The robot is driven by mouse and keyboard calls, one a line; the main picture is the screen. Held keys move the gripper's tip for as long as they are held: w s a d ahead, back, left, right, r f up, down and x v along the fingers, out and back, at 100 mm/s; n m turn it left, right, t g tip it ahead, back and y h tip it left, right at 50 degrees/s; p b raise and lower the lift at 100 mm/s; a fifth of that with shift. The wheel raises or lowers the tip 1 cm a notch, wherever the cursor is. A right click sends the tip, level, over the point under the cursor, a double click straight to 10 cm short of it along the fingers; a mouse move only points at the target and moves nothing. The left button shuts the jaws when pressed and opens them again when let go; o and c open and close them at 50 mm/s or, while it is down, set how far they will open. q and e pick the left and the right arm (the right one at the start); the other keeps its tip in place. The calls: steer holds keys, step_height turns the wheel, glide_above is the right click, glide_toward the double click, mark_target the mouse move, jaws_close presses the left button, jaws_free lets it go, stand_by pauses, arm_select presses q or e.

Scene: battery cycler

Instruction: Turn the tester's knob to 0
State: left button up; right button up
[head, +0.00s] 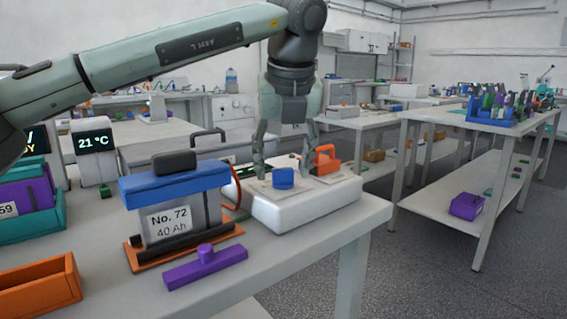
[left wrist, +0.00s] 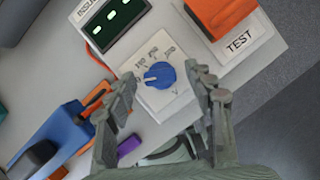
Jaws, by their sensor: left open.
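The tester (head: 305,212) is a white box near the right end of the table. Its blue knob (head: 283,178) stands on the top panel. In the left wrist view the knob (left wrist: 164,76) sits on a dial with printed marks, too small to read. A white pointer on it points toward the picture's left. My left gripper (head: 284,167) reaches down from above, open, with one finger on each side of the knob. In the left wrist view the fingers (left wrist: 161,82) show apart, with gaps beside the knob; I cannot tell their exact height against it. My right gripper is not in view.
An orange part (head: 326,160) with a TEST label sits behind the knob, and a dark display (left wrist: 113,22) is beside the dial. The No. 72 battery (head: 180,205) stands close left. A purple tool (head: 205,267) lies in front. An orange tray (head: 40,288) is front left.

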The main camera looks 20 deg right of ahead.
arm_select(q)
steer(key=v, duration=1.2)
steer(key=shift+s+f, duration=0.1)
